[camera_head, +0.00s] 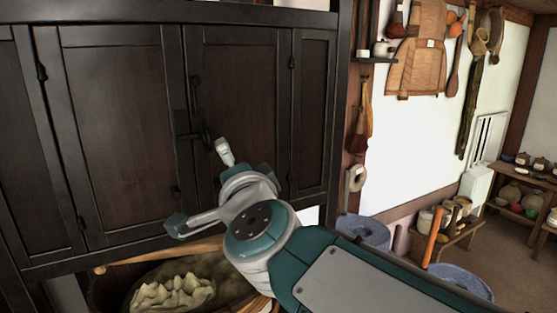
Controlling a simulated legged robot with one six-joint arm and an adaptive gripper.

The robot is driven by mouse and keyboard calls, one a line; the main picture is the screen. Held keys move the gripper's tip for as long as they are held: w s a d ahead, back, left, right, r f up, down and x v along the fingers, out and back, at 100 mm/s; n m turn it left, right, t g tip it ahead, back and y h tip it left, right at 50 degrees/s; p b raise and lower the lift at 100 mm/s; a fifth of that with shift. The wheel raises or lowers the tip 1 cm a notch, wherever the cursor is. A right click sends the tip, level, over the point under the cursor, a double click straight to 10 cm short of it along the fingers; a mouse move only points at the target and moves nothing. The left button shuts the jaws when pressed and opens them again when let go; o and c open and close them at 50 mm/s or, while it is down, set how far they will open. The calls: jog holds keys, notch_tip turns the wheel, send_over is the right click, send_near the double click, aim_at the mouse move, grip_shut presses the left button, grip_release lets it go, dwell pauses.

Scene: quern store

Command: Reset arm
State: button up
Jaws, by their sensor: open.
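My gripper (199,187) is in the middle of the view, its two fingers spread wide apart and nothing between them. One finger points up in front of the right cabinet door, and the other reaches left near the cabinet's lower edge. Behind it stands a dark wooden cabinet (115,110) with its doors shut. A dark latch (194,136) sits where the two middle doors meet, close to the upper finger. I cannot tell whether the finger touches the door or latch. My arm comes in from the lower right.
Below the cabinet is a basket (108,286) with a pale lumpy thing (172,294) in it. Grey round stones (363,231) stand on the floor behind my arm. A low bench (450,236) holds pots. Some floor at right is clear.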

jog(key=s+d+f+n+g+h, duration=0.3)
jog(key=s+d+f, duration=0.5)
jog(key=d+f, duration=0.4)
jog(key=s+d+f+n+g+h, duration=0.3)
jog(key=s+d+f+n+g, duration=0.3)
jog(key=d+f, duration=0.7)
jog(key=s+f+g, duration=0.1)
jog(key=s+g, duration=0.1)
jog(key=shift+s+h, duration=0.4)
